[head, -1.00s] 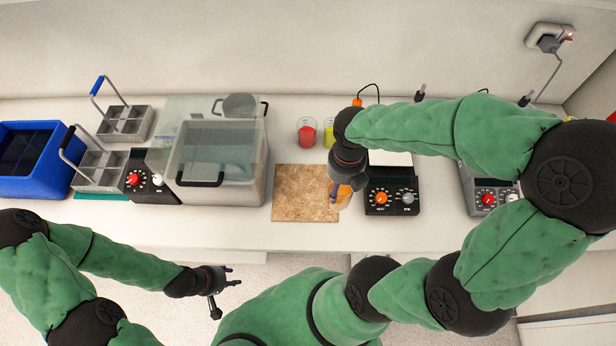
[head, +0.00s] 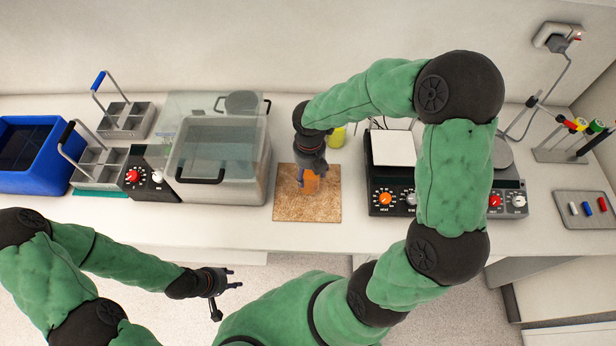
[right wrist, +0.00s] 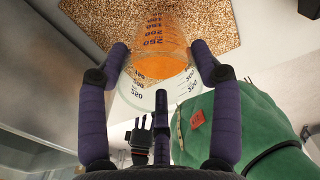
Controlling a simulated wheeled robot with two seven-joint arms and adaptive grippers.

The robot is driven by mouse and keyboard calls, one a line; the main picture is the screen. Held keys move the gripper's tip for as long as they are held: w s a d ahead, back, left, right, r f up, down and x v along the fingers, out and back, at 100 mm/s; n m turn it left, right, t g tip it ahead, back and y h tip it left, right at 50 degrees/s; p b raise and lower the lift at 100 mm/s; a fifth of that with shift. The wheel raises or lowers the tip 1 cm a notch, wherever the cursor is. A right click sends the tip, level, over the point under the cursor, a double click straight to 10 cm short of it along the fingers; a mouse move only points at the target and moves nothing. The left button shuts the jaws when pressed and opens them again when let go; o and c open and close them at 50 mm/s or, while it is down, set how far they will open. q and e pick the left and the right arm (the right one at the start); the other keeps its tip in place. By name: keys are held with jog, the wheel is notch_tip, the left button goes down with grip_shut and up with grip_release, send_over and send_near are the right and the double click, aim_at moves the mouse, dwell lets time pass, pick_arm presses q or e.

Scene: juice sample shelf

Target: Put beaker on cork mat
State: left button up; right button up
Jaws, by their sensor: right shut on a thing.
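The beaker, clear glass with orange liquid and dark volume marks, is between the fingers of my right gripper (right wrist: 160,60) in the right wrist view, where the beaker (right wrist: 160,35) shows against the cork mat (right wrist: 215,15). In the head view the square brown cork mat (head: 325,207) lies on the bench. My right gripper (head: 309,178) is over the mat, shut on the beaker (head: 309,184), which is mostly hidden there. I cannot tell whether the beaker's base touches the mat. My left gripper (head: 229,281) is empty with fingers apart, in front of the bench.
A water bath (head: 222,150) stands left of the mat and a hotplate with a white top (head: 393,149) to the right. Wire-handled racks (head: 100,168), a blue bin (head: 35,150) and a tray of small bars (head: 585,208) flank these.

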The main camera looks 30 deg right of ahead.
aim_at(308, 178)
jog(key=shift+w+f+b, duration=0.2)
jog(key=shift+f+b, duration=0.2)
jog(key=shift+f, duration=1.4)
jog(key=shift+f, duration=0.15)
jog(key=o, duration=1.4)
jog(key=shift+c, duration=0.2)
notch_tip(308, 178, up, 12)
jog(key=p, duration=0.2)
jog(key=shift+r+p, duration=0.2)
jog(key=shift+p, duration=0.1)
